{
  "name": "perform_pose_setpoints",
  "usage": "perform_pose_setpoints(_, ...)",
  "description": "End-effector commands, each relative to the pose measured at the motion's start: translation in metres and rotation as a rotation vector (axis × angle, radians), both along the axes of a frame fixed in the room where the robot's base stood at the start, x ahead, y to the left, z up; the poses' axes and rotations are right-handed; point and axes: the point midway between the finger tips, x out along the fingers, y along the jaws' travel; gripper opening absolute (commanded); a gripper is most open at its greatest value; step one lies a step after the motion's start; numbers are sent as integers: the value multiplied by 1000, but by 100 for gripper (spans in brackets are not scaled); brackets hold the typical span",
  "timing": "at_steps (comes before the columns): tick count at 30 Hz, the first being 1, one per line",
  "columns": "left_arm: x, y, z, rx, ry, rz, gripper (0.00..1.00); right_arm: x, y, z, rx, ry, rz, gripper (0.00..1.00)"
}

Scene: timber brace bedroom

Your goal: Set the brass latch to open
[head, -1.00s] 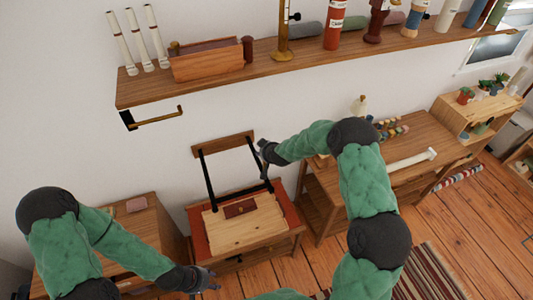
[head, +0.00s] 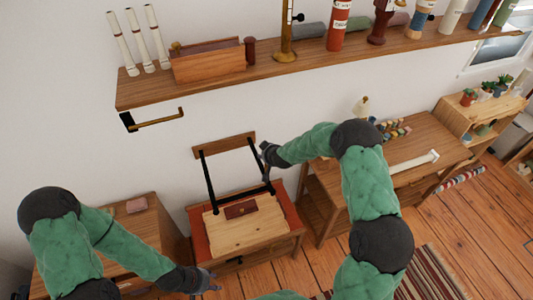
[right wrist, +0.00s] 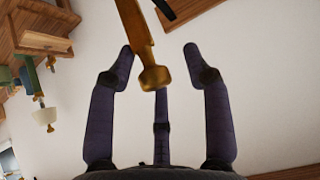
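In the right wrist view a brass bar with a rounded end (right wrist: 140,50) comes down between the spread fingers of my right gripper (right wrist: 159,52). The gripper is open and no firm hold shows. Another brass bar (head: 160,119) on a black bracket sits under the shelf at left. I cannot tell whether the two bars are the same. My left gripper (head: 205,282) is low at the bottom, empty, its fingers apart.
A wooden shelf (head: 330,60) with bottles, candles and a box runs along the wall above. A cabinet (head: 150,225) stands at left, a desk (head: 425,140) with a white roll at right. A striped rug (head: 430,275) lies on the floor.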

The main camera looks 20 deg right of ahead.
Motion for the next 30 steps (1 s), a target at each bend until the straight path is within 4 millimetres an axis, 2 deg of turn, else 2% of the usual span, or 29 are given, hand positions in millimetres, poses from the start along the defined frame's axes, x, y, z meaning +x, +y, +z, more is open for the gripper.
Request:
perform_pose_setpoints(18,0,0,0,0,0,0,40,-63,-3,69,-1,-5,1,48)
perform_pose_setpoints(24,0,0,0,0,0,0,40,-75,-4,81,-1,-5,-1,48)
perform_pose_setpoints(30,0,0,0,0,0,0,40,-79,-4,84,-1,-4,0,48)
